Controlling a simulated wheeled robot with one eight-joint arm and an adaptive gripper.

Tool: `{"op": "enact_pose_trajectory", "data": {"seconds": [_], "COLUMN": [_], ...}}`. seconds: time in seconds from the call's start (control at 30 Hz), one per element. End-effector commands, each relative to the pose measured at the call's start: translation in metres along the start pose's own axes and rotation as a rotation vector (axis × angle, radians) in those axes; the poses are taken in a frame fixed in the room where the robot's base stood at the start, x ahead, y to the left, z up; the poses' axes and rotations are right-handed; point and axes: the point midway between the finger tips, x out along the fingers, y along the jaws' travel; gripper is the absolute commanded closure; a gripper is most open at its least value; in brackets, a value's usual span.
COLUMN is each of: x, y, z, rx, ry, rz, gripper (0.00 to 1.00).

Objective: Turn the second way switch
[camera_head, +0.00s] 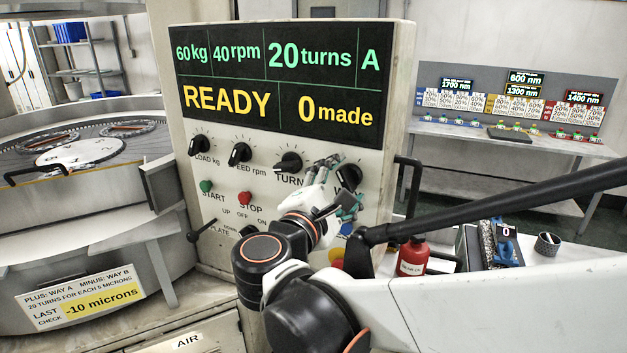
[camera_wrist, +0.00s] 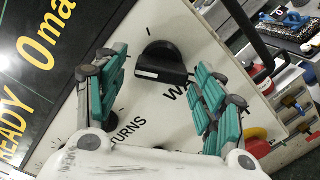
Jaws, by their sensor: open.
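The way switch is a black knob with a white pointer mark (camera_wrist: 163,62) on the white control panel (camera_wrist: 150,110). It also shows in the head view, partly behind my gripper, as the rightmost knob (camera_head: 349,177). My gripper (camera_wrist: 160,85) is open. Its green-padded fingers stand on either side of the knob in the wrist view, with a gap to each side. I cannot tell how far they are from the panel. The display (camera_head: 283,85) above the knobs reads 60 kg, 40 rpm, 20 turns, A, READY and 0 made.
To the left are the load (camera_head: 200,145), speed (camera_head: 240,153) and turns (camera_head: 288,162) knobs. Green start (camera_head: 206,186) and red stop (camera_head: 245,199) buttons sit below. A black handle (camera_head: 407,185) and a red bottle (camera_head: 412,256) are right of the panel.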

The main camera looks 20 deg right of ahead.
Motion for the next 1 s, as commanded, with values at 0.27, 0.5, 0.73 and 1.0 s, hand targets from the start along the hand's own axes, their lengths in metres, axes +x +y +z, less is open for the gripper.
{"op": "enact_pose_trajectory", "data": {"seconds": [0.27,0.5,0.73,1.0], "x": [0.0084,0.0081,0.0079,0.0079], "y": [0.0000,0.0000,0.0000,0.0004], "z": [0.0001,0.0001,0.0001,0.0002], "rx": [0.000,0.000,0.000,0.036], "ry": [0.000,0.000,0.000,0.000], "rz": [0.000,0.000,0.000,0.000], "gripper": [0.37,0.55,0.81,0.81]}}
